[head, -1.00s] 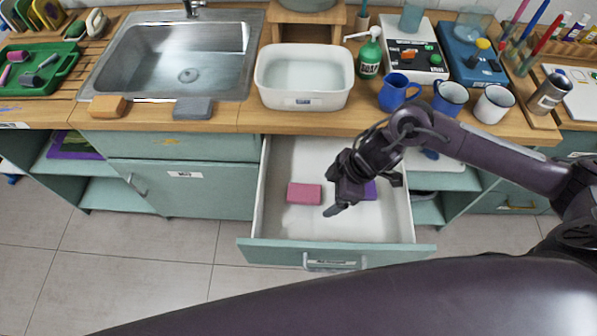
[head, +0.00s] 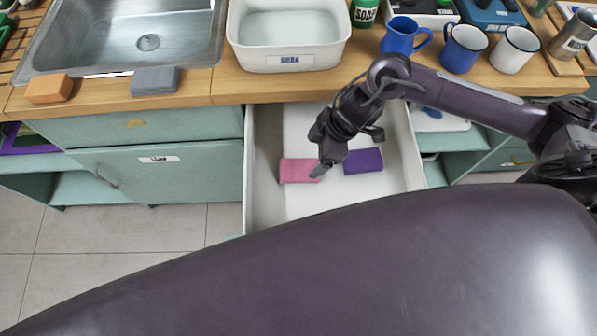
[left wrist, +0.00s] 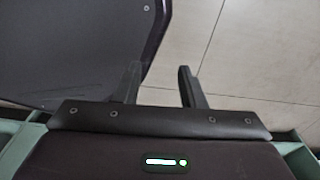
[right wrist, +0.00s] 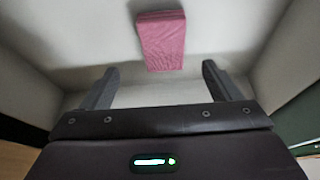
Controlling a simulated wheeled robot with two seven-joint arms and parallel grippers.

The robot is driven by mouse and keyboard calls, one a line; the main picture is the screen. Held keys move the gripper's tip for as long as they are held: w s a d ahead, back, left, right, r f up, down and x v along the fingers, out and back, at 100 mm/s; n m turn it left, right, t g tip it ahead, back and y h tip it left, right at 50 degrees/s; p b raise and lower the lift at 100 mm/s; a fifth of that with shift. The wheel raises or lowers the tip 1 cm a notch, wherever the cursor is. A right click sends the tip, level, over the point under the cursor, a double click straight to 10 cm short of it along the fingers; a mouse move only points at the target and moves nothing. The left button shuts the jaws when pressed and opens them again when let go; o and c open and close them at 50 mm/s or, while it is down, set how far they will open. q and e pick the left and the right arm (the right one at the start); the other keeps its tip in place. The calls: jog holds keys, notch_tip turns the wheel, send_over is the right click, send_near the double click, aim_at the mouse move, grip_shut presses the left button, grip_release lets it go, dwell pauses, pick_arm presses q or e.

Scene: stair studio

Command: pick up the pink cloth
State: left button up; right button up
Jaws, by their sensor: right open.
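The pink cloth (head: 298,171) lies folded flat on the floor of the open drawer (head: 252,185), left of a folded purple cloth (head: 363,161). In the right wrist view the pink cloth (right wrist: 162,40) lies beyond the fingertips, centred between them. My right gripper (right wrist: 159,76) is open and empty, reaching down into the drawer. In the head view one finger overlaps the pink cloth's right end; I cannot tell whether it touches. My left gripper (left wrist: 158,75) is open and empty over floor tiles and shows only in the left wrist view.
The drawer's walls enclose the cloths. The counter (head: 225,88) above holds a white basin (head: 287,60), an orange sponge (head: 50,88), a grey sponge (head: 155,80) and mugs. A large dark part of my own body hides the drawer front.

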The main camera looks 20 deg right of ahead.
aim_at(299, 169)
jog(key=x, duration=0.7)
jog(key=shift+s+a+f, duration=0.1)
jog(key=shift+a+f, duration=0.25)
jog(key=shift+c, duration=0.2)
jog(key=c, duration=1)
